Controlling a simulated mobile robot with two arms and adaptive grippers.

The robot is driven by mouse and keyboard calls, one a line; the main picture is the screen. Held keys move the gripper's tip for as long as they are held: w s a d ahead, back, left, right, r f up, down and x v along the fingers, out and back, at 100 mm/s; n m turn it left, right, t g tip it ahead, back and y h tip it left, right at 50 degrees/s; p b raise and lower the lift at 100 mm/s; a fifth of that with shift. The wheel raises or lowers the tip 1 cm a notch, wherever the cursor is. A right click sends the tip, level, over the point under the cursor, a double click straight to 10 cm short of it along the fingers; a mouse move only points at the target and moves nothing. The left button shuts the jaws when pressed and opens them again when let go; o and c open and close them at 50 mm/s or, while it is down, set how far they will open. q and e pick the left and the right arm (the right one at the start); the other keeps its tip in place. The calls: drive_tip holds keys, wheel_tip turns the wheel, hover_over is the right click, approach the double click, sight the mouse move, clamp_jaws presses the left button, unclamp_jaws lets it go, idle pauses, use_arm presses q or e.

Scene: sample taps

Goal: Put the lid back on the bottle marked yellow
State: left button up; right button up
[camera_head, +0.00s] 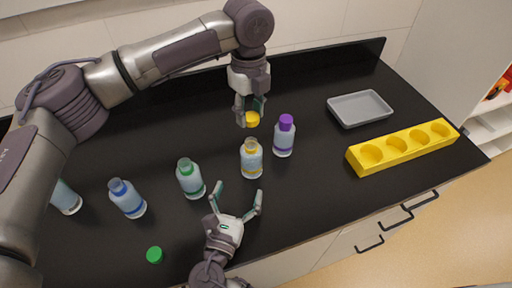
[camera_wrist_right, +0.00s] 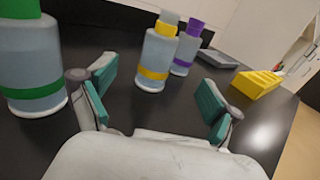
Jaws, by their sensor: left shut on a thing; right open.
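The bottle marked yellow (camera_head: 251,160) stands upright on the black counter, with a yellow band and no lid on its neck. It also shows in the right wrist view (camera_wrist_right: 156,55), between and beyond the open fingers. My left gripper (camera_head: 250,112) is shut on the yellow lid (camera_head: 253,119), holding it apart from the bottle, just above its neck in the head view. My right gripper (camera_head: 236,196) is open and empty on the near side of the bottle; its fingers (camera_wrist_right: 155,95) do not touch it.
A purple bottle (camera_head: 284,138) stands close right; green (camera_head: 191,181) and blue (camera_head: 128,200) bottles stand left. A green lid (camera_head: 154,255) lies in front. A grey tray (camera_head: 346,119) and yellow rack (camera_head: 400,152) with empty holes are at right.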

sight(248, 163)
use_arm(q)
drive_tip(key=shift+s+a+r, duration=0.1)
drive_tip(key=shift+s+r, duration=0.05)
drive_tip(key=shift+s, duration=0.2)
use_arm(e)
drive_tip(key=shift+s+a+r, duration=0.1)
drive_tip(key=shift+s, duration=0.2)
use_arm(q)
drive_tip(key=shift+w, duration=0.15)
use_arm(e)
drive_tip(key=x, duration=1.2)
drive_tip(key=shift+w, duration=0.15)
clamp_jaws()
use_arm(q)
drive_tip(key=shift+f, duration=2.55)
drive_tip(key=shift+f, duration=0.9)
drive_tip(key=shift+f, duration=0.55)
